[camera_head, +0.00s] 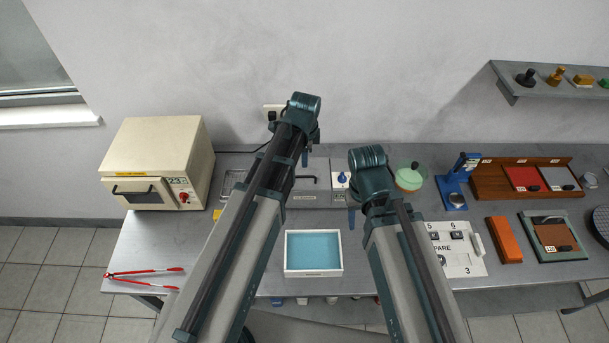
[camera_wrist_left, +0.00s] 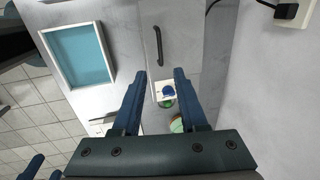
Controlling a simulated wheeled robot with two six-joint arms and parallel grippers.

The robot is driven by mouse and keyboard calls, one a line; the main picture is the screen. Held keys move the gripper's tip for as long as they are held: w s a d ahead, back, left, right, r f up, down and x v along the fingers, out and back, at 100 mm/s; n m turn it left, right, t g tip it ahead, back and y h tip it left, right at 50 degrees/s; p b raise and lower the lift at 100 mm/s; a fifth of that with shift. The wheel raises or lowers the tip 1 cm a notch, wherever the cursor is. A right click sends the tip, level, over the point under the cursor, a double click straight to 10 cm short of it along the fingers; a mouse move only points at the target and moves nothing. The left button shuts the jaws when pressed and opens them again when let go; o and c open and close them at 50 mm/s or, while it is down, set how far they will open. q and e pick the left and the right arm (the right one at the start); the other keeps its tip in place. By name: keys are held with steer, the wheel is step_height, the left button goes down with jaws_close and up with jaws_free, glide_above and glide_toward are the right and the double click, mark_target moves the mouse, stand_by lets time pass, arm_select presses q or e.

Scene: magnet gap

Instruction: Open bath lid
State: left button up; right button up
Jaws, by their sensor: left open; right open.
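The bath (camera_head: 322,168) is a grey metal box at the back of the bench, partly hidden behind my left arm. Its flat grey lid (camera_wrist_left: 146,25) appears closed and carries a dark bar handle (camera_wrist_left: 158,46); the handle (camera_head: 309,179) also shows in the head view. My left gripper (camera_head: 305,157) is above the back of the bench near the bath. In the left wrist view its fingers (camera_wrist_left: 160,73) are spread and empty, with the handle beyond their tips. My right gripper (camera_head: 352,216) is open, pointing down, right of the bath.
A white tray with a blue inside (camera_head: 313,247) lies in front of the bath. A small white unit with a blue knob (camera_head: 341,179) adjoins the bath's right side. A cream oven (camera_head: 150,150) and red tongs (camera_head: 145,272) are at left. A green-lidded pot (camera_head: 409,179) stands right.

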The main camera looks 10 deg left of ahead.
arm_select(q)
steer(key=b, duration=1.1)
glide_above(304, 184)
step_height(304, 184, down, 12)
steer(key=shift+c, duration=0.2)
steer(key=shift+d, duration=0.1)
jaws_close()
stand_by(0.4)
